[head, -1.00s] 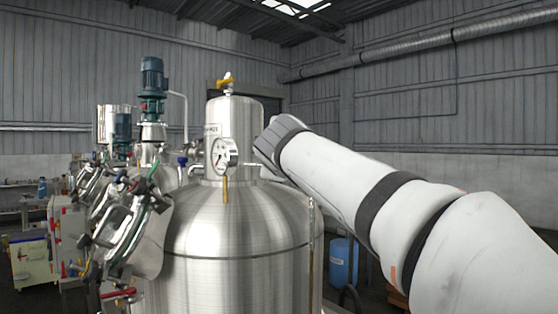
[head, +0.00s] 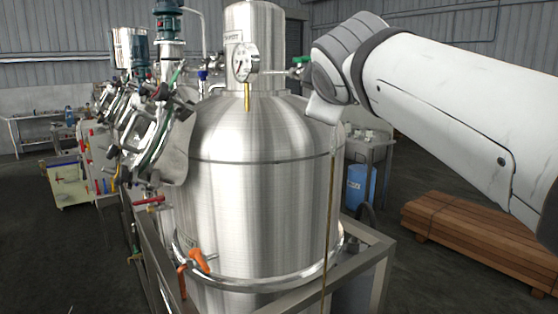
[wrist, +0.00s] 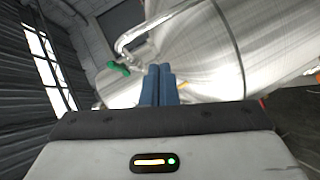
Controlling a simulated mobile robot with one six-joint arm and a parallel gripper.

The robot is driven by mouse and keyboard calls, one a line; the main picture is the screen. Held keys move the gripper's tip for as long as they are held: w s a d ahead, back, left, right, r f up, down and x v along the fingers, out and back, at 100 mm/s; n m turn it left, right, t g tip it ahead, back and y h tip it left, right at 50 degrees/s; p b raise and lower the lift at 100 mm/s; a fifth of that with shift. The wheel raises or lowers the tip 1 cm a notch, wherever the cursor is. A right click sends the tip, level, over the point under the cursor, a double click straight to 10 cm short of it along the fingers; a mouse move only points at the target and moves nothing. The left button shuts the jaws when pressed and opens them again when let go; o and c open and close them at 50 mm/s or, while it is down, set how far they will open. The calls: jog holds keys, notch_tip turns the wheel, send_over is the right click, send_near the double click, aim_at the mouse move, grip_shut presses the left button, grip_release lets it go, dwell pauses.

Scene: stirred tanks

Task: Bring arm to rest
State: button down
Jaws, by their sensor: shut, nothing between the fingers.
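My arm (head: 430,100) reaches in from the right in the head view, its bent wrist (head: 335,65) beside the upper right of the steel tank (head: 265,150). My gripper (wrist: 158,70) shows in the wrist view as two blue fingers, side by side and closed, with nothing between them. The tank's curved steel wall (wrist: 200,50) lies beyond the fingers. A green valve handle (wrist: 118,68) is left of the fingertips. In the head view the fingers are not visible. I cannot tell the exact gap to the tank.
A steel frame (head: 365,260) surrounds the tank. A blue drum (head: 360,187) and stacked timber (head: 485,240) stand at right. Open floor lies between.

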jog(key=s+d+f+m+g, duration=0.3)
jog(key=f, duration=0.9)
jog(key=s+d+f+m+g, duration=0.2)
jog(key=s+f+m+g, duration=0.15)
jog(key=f, duration=0.75)
jog(key=s+f+m+g, duration=0.2)
jog(key=s+f, duration=0.4)
jog(key=f, duration=0.3)
jog(key=s+d+f+m+g, duration=0.1)
jog(key=s+f+m+g, duration=0.2)
jog(key=s+f+m, duration=0.2)
notch_tip(320, 180, down, 4)
jog(key=shift+s+d+f+y, duration=0.15)
jog(key=shift+s+d+y, duration=0.15)
jog(key=shift+s, duration=0.85)
